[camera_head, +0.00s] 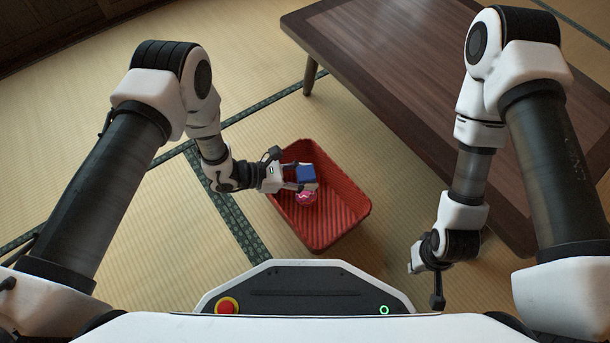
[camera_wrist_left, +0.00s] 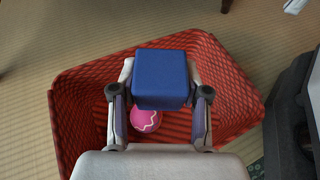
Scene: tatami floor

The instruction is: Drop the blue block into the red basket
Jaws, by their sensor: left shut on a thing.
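The blue block (camera_head: 306,174) is held between the fingers of my left gripper (camera_head: 301,186), above the red basket (camera_head: 345,219). In the left wrist view the blue block (camera_wrist_left: 162,76) sits between the two fingertips of my left gripper (camera_wrist_left: 161,97), with the red basket (camera_wrist_left: 232,84) below and around it. A pink ball with a white zigzag (camera_wrist_left: 145,118) lies inside the basket, partly under the gripper. My right gripper (camera_head: 426,280) hangs at the lower right, apart from the basket; its fingers are too unclear to judge.
A dark wooden low table (camera_head: 400,75) stands at the upper right, behind and beside the basket. Tatami floor (camera_head: 100,180) with dark green borders is open to the left of the basket.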

